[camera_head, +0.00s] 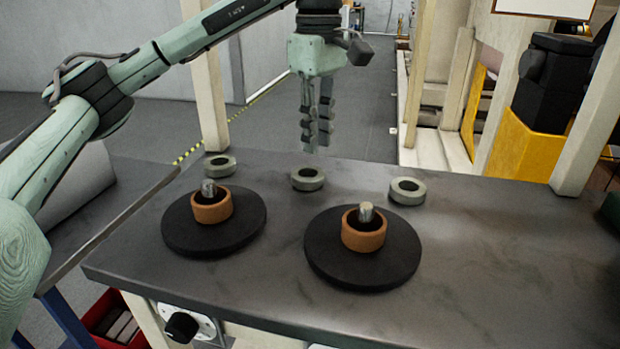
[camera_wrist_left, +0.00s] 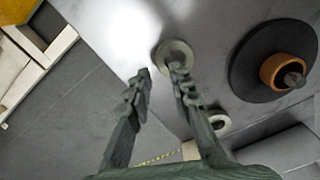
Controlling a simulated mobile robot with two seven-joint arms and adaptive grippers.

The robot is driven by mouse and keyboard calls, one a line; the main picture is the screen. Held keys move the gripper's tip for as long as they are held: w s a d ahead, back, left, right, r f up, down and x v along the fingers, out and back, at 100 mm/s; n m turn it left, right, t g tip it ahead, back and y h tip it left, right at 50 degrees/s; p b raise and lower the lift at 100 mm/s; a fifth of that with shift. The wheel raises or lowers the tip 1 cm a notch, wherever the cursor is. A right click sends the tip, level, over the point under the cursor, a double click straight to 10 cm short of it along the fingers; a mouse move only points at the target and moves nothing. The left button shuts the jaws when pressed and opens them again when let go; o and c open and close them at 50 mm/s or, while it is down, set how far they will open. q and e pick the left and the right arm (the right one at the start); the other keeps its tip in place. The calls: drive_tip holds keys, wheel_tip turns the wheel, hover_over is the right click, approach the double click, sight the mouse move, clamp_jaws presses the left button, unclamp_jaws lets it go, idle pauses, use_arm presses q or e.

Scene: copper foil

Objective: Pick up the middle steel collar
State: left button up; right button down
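Three grey steel collars lie in a row along the far side of the dark table. The middle steel collar (camera_head: 307,179) is between the left collar (camera_head: 220,167) and the right collar (camera_head: 407,191). My left gripper (camera_head: 316,146) points down above the far table edge, above and behind the middle collar. In the wrist view, its two fingers (camera_wrist_left: 160,76) are apart with nothing between them. The middle collar (camera_wrist_left: 173,53) shows just beyond the right fingertip, partly hidden by it; the left collar (camera_wrist_left: 219,122) is lower right. My right gripper is not in view.
Two black round bases stand nearer than the collars: the left base (camera_head: 184,238) and the right base (camera_head: 330,268). Each carries an orange ring (camera_head: 211,208) (camera_head: 363,232) around an upright metal peg. The table's right part (camera_head: 500,260) is clear. Posts (camera_head: 582,130) rise at the far edge.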

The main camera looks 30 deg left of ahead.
sight(315, 168)
use_arm(q)
wheel_tip(315, 168, down, 5)
drive_tip(key=shift+s+a+f, duration=0.1)
drive_tip(key=shift+s+a, duration=0.05)
clamp_jaws()
